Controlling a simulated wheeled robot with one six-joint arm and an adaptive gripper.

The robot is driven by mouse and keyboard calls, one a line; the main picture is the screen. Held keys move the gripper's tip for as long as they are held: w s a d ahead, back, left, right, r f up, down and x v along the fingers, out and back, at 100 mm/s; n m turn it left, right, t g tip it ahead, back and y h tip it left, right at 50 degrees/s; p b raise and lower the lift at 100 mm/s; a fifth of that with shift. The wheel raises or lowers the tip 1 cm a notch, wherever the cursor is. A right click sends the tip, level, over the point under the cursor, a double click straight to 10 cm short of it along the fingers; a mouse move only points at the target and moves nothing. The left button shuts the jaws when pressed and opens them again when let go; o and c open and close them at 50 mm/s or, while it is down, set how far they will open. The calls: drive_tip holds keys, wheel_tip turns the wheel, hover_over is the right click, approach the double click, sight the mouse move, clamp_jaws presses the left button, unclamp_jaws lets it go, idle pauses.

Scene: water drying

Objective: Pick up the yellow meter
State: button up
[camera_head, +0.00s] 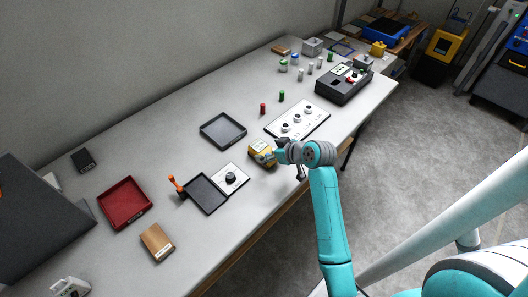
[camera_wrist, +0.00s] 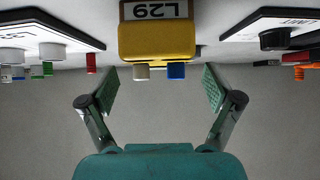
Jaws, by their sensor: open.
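The yellow meter (camera_head: 261,153) sits on the table near its front edge in the head view. In the wrist view the yellow meter (camera_wrist: 157,42) shows at the top middle, with a label reading L29 that appears upside down, and a white and a blue knob on its side. My gripper (camera_wrist: 160,88) is open, its two fingers spread to either side below the meter in the picture, with nothing between them. In the head view my gripper (camera_head: 286,153) is just right of the meter, partly hidden by my wrist; whether it touches cannot be told there.
A white panel with knobs (camera_head: 298,119) lies behind the meter, and a smaller knob panel (camera_head: 230,178) with a dark tray (camera_head: 205,193) lies to its left. A grey tray (camera_head: 222,130), a red tray (camera_head: 125,203) and a dark device (camera_head: 343,84) stand farther off. Bare table separates them.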

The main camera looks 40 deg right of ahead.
sight(265, 150)
drive_tip(key=shift+x, duration=1.7)
drive_tip(key=shift+f, duration=0.1)
drive_tip(key=shift+s, duration=0.1)
drive_tip(key=c, duration=1.6)
wheel_tip(265, 150, up, 9)
drive_tip(key=shift+r, duration=0.55)
